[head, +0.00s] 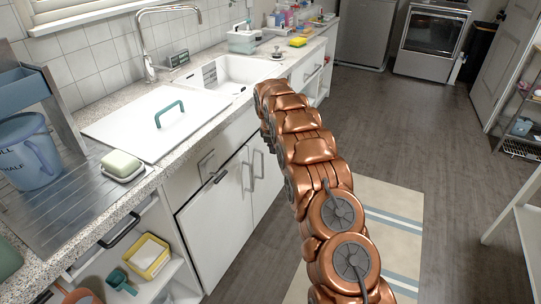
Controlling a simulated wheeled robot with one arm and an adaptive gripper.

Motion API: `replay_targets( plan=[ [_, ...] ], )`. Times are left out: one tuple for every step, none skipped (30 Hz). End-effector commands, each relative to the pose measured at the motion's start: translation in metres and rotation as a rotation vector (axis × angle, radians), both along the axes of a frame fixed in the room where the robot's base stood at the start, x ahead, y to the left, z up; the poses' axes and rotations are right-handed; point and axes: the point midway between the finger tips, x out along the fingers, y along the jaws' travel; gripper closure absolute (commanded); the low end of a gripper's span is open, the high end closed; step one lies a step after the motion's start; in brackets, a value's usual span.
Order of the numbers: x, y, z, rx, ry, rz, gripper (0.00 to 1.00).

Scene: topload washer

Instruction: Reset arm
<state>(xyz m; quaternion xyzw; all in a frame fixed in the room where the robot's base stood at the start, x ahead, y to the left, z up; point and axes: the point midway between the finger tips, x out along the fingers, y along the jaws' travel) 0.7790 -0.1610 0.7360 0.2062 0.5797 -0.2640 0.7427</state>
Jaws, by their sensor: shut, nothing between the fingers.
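My copper-coloured arm (308,150) reaches up from the bottom of the head view, right of the counter. Its far end appears near the counter's front edge, by the sink. No gripper fingers show; that end is hidden behind the arm's own links. A white lid (122,128) with a teal handle (169,113) lies flat and closed in the countertop, left of my arm and apart from it.
A white sink (222,72) with a tall faucet is behind the lid. A soap bar on a dish (121,165) and a blue measuring cup (28,150) stand at left. A striped rug (390,225) lies right of my arm. The wooden floor (440,125) beyond is clear.

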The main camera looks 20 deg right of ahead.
Motion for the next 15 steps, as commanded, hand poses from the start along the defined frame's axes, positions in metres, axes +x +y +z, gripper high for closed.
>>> replay_targets(
  plan=[
    [-0.001, 0.0, 0.002, 0.0, 0.0, 0.0, 1.0],
    [-0.001, 0.0, 0.003, 0.0, 0.0, 0.0, 1.0],
    [-0.001, 0.0, 0.004, 0.0, 0.001, 0.001, 1.0],
    [-0.001, 0.001, 0.005, 0.0, 0.001, 0.002, 1.0],
    [-0.001, 0.001, 0.005, 0.0, 0.001, 0.002, 1.0],
    [-0.001, 0.001, 0.005, 0.0, 0.001, 0.002, 1.0],
    [-0.001, 0.001, 0.005, 0.0, 0.001, 0.002, 1.0],
    [-0.001, 0.001, 0.005, 0.0, 0.001, 0.002, 1.0],
    [-0.001, 0.001, 0.005, 0.0, 0.001, 0.002, 1.0],
    [-0.001, 0.001, 0.005, 0.0, 0.001, 0.002, 1.0],
    [-0.001, 0.001, 0.005, 0.0, 0.001, 0.002, 1.0],
    [-0.004, 0.003, 0.012, 0.005, 0.001, -0.019, 1.0],
    [-0.007, 0.004, 0.016, 0.009, 0.001, -0.033, 1.0],
    [-0.01, 0.005, 0.021, 0.013, 0.0, -0.053, 1.0],
    [-0.013, 0.007, 0.028, 0.018, -0.003, -0.08, 1.0]
  ],
)
